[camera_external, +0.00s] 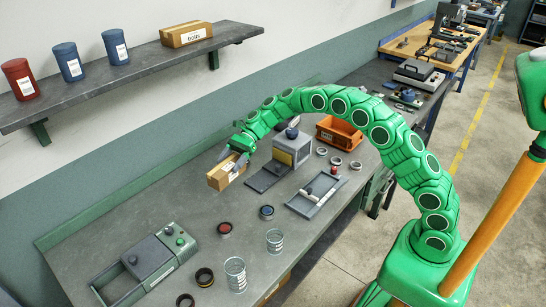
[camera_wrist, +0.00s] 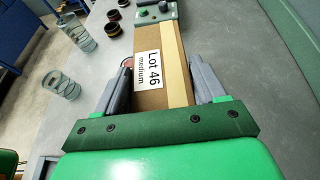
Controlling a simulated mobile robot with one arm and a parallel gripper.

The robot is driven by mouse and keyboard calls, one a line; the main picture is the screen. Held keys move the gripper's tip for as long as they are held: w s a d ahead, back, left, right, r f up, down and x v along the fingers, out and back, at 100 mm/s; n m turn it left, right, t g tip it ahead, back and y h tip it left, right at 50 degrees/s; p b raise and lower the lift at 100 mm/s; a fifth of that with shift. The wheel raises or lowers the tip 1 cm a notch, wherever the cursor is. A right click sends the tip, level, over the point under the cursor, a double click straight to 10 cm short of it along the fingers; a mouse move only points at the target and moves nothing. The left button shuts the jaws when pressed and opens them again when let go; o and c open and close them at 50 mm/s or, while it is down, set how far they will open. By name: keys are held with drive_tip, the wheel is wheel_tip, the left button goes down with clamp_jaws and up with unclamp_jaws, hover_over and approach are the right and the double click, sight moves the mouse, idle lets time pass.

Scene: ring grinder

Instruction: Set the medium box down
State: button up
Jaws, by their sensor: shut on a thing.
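The medium box (camera_external: 222,175) is a brown cardboard box with tan tape, held over the grey workbench (camera_external: 150,210). In the wrist view the box (camera_wrist: 150,70) shows a white label reading "Lot 46 medium". My gripper (camera_external: 230,161) is shut on the box, with one grey finger on each side of it. In the wrist view the gripper (camera_wrist: 158,88) grips the near part of the box, and the far part extends beyond the fingertips. The underside of the box is hidden, so I cannot tell how high it is above the bench.
A grey machine with a green button (camera_external: 155,262) stands front left. Red and blue ringed parts (camera_external: 224,229), glass jars (camera_external: 235,274), a grey-yellow block machine (camera_external: 292,147) and an orange bin (camera_external: 338,132) are on the bench. A wall shelf (camera_external: 130,75) overhangs the back. Bench left of the box is clear.

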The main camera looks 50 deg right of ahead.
drive_tip(key=shift+s+d+r, duration=0.25)
drive_tip(key=shift+s+r, duration=0.1)
drive_tip(key=shift+s, duration=0.35)
drive_tip(key=shift+s+d+r, duration=0.2)
drive_tip(key=shift+s+r, duration=0.15)
drive_tip(key=shift+s, duration=0.3)
drive_tip(key=shift+s+d+r, duration=0.25)
drive_tip(key=shift+s+r, duration=0.1)
drive_tip(key=shift+s, duration=0.35)
